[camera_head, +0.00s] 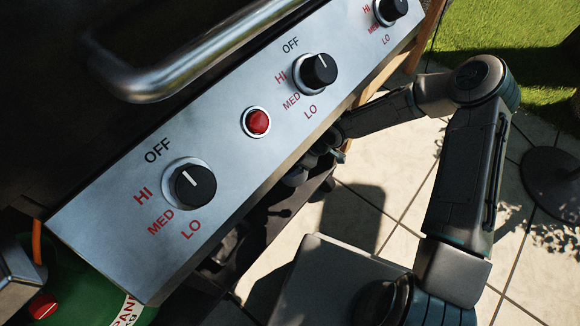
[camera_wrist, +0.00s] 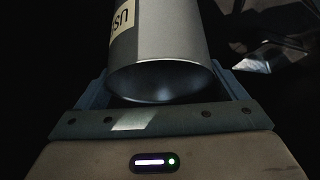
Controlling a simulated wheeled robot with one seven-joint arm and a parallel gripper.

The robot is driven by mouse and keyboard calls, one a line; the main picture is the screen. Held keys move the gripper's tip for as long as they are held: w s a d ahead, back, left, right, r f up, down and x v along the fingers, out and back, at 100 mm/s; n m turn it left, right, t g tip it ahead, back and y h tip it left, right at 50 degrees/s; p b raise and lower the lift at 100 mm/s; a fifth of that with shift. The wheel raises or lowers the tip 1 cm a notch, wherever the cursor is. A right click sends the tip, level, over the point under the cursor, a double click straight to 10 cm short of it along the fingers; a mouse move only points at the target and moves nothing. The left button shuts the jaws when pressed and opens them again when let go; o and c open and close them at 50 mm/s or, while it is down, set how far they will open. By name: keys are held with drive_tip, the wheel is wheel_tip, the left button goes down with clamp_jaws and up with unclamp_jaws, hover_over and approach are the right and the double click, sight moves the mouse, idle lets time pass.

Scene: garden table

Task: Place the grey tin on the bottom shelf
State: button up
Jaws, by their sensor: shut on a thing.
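The grey tin (camera_wrist: 165,50) fills the upper middle of the wrist view, with a cream label bearing dark letters on its left side. Its round end faces the wrist camera. My gripper (camera_wrist: 160,85) is shut on it, with a finger along each side. In the head view my arm reaches under the front panel of a grill, and my gripper (camera_head: 322,155) is partly hidden by the panel's lower edge. The tin cannot be made out there. The bottom shelf is not clear in either view; the space below the panel is dark.
The grill's control panel (camera_head: 240,120) with black knobs and a red button overhangs my gripper. A large metal handle (camera_head: 180,70) is above it. A green gas bottle (camera_head: 75,290) stands at lower left. Paving (camera_head: 390,170) lies open to the right.

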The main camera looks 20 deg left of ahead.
drive_tip(key=shift+w+a+f, duration=0.45)
drive_tip(key=shift+a, duration=0.1)
wheel_tip(320, 180, down, 4)
drive_tip(key=b, duration=0.2)
drive_tip(key=shift+b, duration=0.3)
drive_tip(key=o, duration=1.1)
drive_tip(key=shift+f, duration=0.1)
drive_tip(key=shift+r, duration=0.3)
drive_tip(key=p+v, duration=0.5)
drive_tip(key=v, duration=0.6)
drive_tip(key=shift+d+r, duration=0.25)
drive_tip(key=shift+d, duration=0.05)
